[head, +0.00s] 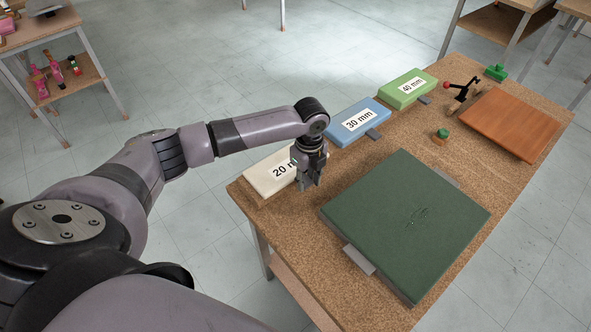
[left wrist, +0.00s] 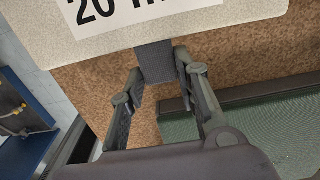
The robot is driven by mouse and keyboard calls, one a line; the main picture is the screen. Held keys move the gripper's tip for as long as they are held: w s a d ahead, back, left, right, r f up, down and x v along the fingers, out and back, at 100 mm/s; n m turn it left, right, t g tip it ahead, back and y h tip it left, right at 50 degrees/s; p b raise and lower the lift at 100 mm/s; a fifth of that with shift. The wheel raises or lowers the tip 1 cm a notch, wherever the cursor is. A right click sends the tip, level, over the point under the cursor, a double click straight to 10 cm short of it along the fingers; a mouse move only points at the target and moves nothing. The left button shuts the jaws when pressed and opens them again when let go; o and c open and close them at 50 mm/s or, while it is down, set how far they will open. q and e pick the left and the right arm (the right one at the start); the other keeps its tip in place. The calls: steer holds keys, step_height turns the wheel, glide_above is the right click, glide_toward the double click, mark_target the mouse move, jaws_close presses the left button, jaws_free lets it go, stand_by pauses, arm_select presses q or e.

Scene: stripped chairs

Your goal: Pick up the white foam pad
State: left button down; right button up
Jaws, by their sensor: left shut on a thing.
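The white foam pad (head: 262,180), labelled "20 mm", lies at the near left corner of the cork-coloured table (head: 470,190). It also shows at the top of the left wrist view (left wrist: 120,38), with a dark grey tab (left wrist: 155,58) on its edge. My left gripper (head: 310,184) points down at the pad's right edge and hides part of the pad and its label. In the left wrist view its fingers (left wrist: 158,80) stand on both sides of the tab, shut on it. The pad appears to rest on the table; any lift is too small to tell. My right gripper is out of view.
A blue "30 mm" pad (head: 358,122) and a green "40 mm" pad (head: 408,88) lie in line behind. A large dark green cushion (head: 400,225) lies to the right. A toggle clamp (head: 462,92) and an orange-brown board (head: 515,122) are at the far right.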

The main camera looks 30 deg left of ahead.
arm_select(q)
steer(key=shift+r, duration=0.1)
step_height(320, 180, up, 20)
steer(key=b, duration=0.2)
stand_by(1.3)
